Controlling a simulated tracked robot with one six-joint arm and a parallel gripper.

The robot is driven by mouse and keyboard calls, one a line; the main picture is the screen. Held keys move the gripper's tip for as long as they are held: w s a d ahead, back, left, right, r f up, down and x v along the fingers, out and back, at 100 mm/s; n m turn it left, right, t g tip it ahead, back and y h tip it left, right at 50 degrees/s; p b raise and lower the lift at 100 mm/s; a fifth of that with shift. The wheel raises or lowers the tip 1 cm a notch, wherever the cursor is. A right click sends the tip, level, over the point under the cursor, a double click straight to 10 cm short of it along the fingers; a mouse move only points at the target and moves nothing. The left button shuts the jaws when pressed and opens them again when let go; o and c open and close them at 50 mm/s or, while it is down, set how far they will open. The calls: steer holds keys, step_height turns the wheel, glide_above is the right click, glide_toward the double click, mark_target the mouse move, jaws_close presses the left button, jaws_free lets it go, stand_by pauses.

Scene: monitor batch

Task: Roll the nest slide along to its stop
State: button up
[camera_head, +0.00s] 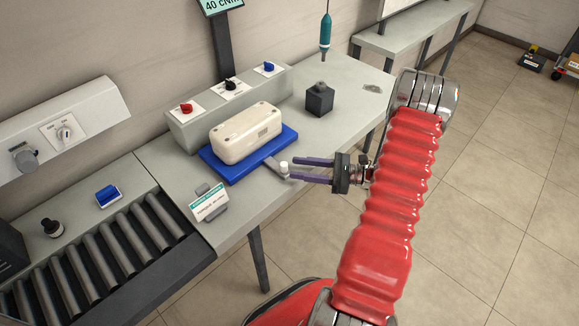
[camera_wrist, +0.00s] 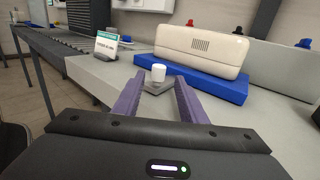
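The nest slide is a flat blue plate (camera_head: 216,166) on the grey bench, and it also shows in the wrist view (camera_wrist: 216,87). A cream monitor-like case (camera_head: 246,133) with rounded corners sits on it. A short grey bar (camera_head: 272,163) sticks out from the plate's near side, with a white knob (camera_head: 284,166) standing upright at its end. My gripper (camera_head: 293,168) is open, its two purple fingers pointing at the knob. In the wrist view the white knob (camera_wrist: 158,73) shows between the fingertips. I cannot tell whether either finger touches it.
A roller conveyor (camera_head: 100,250) lies at the left. A small sign (camera_head: 209,203) stands on the bench left of the slide. A grey control box (camera_head: 190,128) with red, black and blue knobs is behind. A dark block (camera_head: 319,99) stands at the right, below a hanging teal tool (camera_head: 326,34).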

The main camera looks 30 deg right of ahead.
steer(key=v, duration=0.8)
steer(key=shift+w+f, duration=0.1)
stand_by(0.3)
steer(key=s+a+f+n+g, duration=0.3)
steer(key=s+a+f+g, duration=0.2)
steer(key=s+a+r+n+g+h, duration=0.3)
steer(key=a+r+n+g, duration=0.2)
steer(key=n, duration=0.1)
steer(key=s+a+r+n+t+h, duration=0.1)
steer(key=a+r+n+h, duration=0.4)
steer(key=a+r+n, duration=0.3)
steer(key=s+a+r+n+t+h, duration=0.1)
steer(key=a+r+n+h, duration=0.4)
steer(key=r, duration=1.2)
steer(key=a+n+t, duration=0.1)
steer(key=a+n, duration=0.3)
steer(key=a, duration=0.2)
steer(key=shift+s+a+n, duration=0.3)
steer(key=shift+s, duration=0.05)
